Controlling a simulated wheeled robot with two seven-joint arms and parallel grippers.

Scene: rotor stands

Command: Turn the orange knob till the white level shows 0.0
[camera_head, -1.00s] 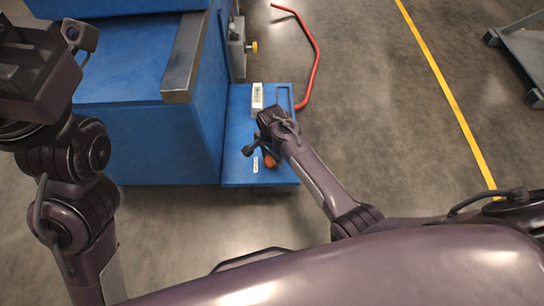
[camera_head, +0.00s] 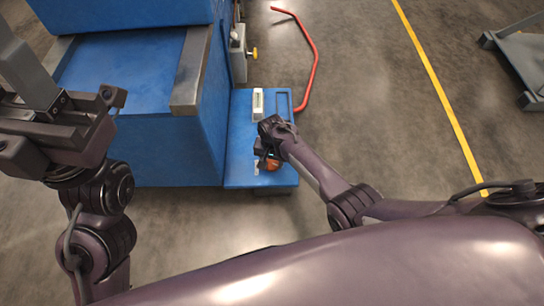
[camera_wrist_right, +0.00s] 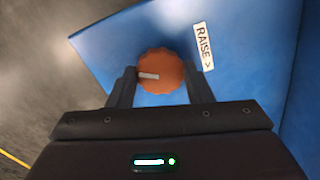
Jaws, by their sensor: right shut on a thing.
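The orange knob (camera_head: 270,164) sits near the front edge of the blue ledge (camera_head: 240,125), mostly hidden by my right wrist in the head view. In the right wrist view the scalloped knob (camera_wrist_right: 160,68) has a white pointer mark towards the left. My right gripper (camera_wrist_right: 161,80) is shut on it, with one finger on each side. The white level (camera_head: 257,101) lies farther back on the ledge; its reading is too small to make out. My left gripper (camera_head: 45,130) is raised at the left, away from the knob, and its jaw opening is unclear.
A white "RAISE >" label (camera_wrist_right: 203,46) is beside the knob. A large blue machine (camera_head: 140,130) stands left of the ledge. A red bent bar (camera_head: 312,60) and a yellow knob (camera_head: 253,53) are behind.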

